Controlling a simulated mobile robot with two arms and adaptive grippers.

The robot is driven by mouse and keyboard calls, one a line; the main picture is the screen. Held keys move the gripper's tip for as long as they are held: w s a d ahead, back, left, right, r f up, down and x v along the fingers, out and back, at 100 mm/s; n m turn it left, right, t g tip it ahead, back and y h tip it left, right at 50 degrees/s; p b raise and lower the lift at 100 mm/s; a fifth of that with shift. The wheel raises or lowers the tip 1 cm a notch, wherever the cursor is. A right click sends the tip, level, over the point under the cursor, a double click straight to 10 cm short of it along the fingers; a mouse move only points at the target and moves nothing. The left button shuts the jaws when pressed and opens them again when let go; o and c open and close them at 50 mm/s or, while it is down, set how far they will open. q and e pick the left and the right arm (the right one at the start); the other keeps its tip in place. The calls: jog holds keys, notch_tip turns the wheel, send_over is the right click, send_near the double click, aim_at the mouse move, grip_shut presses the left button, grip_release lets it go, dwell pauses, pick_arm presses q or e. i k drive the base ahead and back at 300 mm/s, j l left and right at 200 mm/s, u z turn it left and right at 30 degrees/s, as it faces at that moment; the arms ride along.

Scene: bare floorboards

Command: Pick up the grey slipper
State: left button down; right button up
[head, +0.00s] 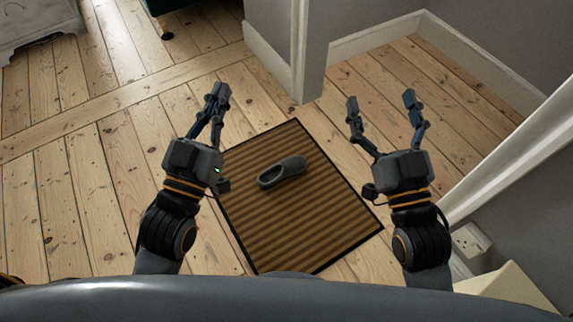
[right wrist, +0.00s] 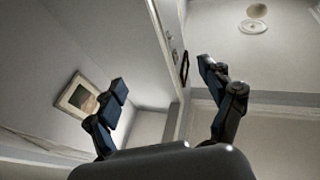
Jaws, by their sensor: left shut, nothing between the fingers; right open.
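The grey slipper (head: 282,172) lies on a brown striped doormat (head: 300,228) on the floor, in the middle of the head view. Its rounded toe points to the upper right and its opening faces the lower left. My left gripper (head: 217,97) is shut and empty, up and to the left of the slipper in the picture. My right gripper (head: 381,102) is open and empty, to the right of the slipper. Neither gripper touches it. In the right wrist view the right fingers (right wrist: 165,75) are spread, and the slipper is not seen there.
A wall end (head: 297,50) with white skirting stands beyond the mat. A white door frame edge (head: 510,155) and a wall socket (head: 470,240) are at the right. A pale cabinet (head: 35,22) is at the far left. Bare floorboards lie left of the mat.

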aim_at(292, 166)
jog(key=j+z, duration=0.1)
jog(key=z, duration=0.35)
jog(key=j+z, duration=0.15)
jog(key=z, duration=0.35)
jog(key=j+z, duration=0.1)
jog(key=z, duration=0.35)
jog(key=j+z, duration=0.25)
jog(key=j, duration=0.3)
jog(key=j+z, duration=0.3)
jog(key=j, duration=0.3)
jog(key=k+j+z, duration=0.1)
jog(key=j+z, duration=0.15)
jog(key=j, duration=0.3)
jog(key=k+j+z, duration=0.1)
jog(key=j+z, duration=0.15)
jog(key=j, duration=0.35)
